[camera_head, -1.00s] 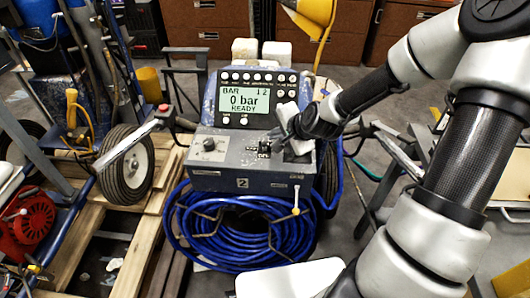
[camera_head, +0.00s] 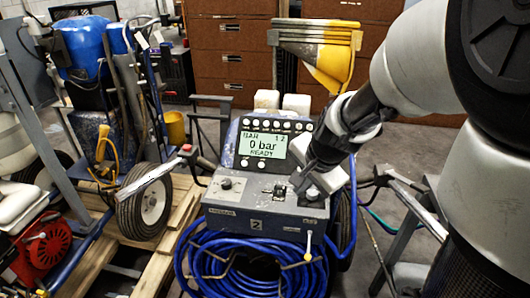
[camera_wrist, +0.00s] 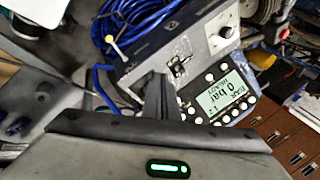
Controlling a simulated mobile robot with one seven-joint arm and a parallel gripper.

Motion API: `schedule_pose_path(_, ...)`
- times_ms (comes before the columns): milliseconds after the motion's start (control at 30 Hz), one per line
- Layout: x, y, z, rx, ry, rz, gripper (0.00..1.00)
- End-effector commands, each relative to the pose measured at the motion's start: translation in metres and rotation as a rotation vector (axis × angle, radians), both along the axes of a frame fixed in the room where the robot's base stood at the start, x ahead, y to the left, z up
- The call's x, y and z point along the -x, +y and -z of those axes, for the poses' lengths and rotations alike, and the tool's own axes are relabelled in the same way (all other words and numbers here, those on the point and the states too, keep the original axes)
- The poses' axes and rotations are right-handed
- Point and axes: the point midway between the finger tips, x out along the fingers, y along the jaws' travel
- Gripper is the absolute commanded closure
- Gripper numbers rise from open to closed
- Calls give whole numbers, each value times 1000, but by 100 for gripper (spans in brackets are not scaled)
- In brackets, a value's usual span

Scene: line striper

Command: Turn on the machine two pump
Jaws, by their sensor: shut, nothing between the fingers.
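Machine two is a line striper with a grey control box (camera_head: 240,222) marked 2. Its black-framed display (camera_head: 265,146) reads "0 bar" and "READY". A small switch (camera_head: 279,190) sits on the top panel, right of a round knob (camera_head: 226,184). The switch (camera_wrist: 180,66) and display (camera_wrist: 226,97) also show in the wrist view; the switch position is too small to read. My gripper (camera_head: 297,183) is shut and empty, just right of the switch above the panel. In the wrist view my dark fingers (camera_wrist: 157,95) point toward the panel; I cannot tell whether they touch it.
A coiled blue hose (camera_head: 235,268) hangs on the machine's front. A red engine (camera_head: 45,243) and a wheel (camera_head: 145,208) stand at the left beside wooden pallets. Brown cabinets (camera_head: 228,68) line the back. A metal frame (camera_head: 410,205) stands at the right.

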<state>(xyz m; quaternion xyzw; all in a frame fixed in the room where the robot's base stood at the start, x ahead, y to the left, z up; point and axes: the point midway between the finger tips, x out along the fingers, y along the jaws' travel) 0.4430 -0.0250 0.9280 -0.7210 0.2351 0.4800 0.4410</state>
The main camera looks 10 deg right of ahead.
Motion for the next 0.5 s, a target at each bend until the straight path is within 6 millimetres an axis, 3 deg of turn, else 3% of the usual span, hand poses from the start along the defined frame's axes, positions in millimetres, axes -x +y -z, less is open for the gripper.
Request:
schedule_pose_path(233,-6,1,14,0,1,-1,100)
schedule_pose_path(500,-29,6,66,0,4,-2,100)
